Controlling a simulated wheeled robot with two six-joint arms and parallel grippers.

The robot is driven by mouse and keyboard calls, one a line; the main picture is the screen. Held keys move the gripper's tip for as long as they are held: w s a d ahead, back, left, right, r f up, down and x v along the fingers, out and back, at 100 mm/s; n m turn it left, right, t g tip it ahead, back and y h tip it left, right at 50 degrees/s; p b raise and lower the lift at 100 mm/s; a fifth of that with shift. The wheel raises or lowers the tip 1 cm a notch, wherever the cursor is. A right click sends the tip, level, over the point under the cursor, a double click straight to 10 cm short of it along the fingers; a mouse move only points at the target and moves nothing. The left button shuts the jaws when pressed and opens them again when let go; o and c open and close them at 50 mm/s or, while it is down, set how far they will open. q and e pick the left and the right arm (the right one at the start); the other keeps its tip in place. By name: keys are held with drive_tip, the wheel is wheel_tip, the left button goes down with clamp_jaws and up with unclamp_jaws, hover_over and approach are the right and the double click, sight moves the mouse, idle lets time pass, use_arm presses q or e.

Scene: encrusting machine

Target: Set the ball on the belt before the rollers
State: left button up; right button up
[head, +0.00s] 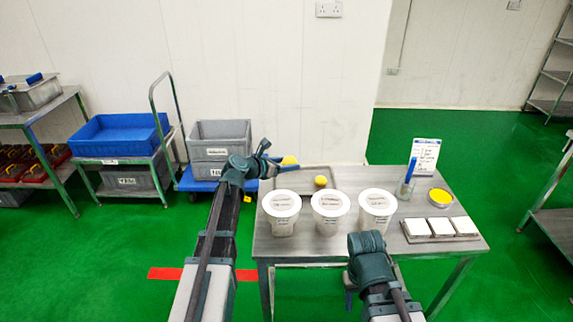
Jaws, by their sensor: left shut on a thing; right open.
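A yellow ball (289,160) is at the tip of my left gripper (279,160), which is shut on it. The gripper holds it above the far left corner of the steel table (410,260). A second yellow ball (320,181) lies on a shallow grey tray (300,187) at the back of the table. My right gripper (367,240) is low at the table's front edge, in front of the white tubs, open with nothing visible in it; its fingertips are mostly hidden. No belt or rollers are in view.
Three lidded white tubs (330,208) stand in a row across the table. To their right are a glass with a blue-handled tool (406,188), a sign card (425,155), a yellow-topped tin (440,196) and white blocks (440,227). A cart with a blue crate (118,137) stands left.

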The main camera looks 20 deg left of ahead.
use_arm(q)
drive_tip(key=shift+r+p, duration=0.9)
drive_tip(key=shift+r, duration=0.6)
use_arm(e)
drive_tip(key=shift+r, duration=1.5)
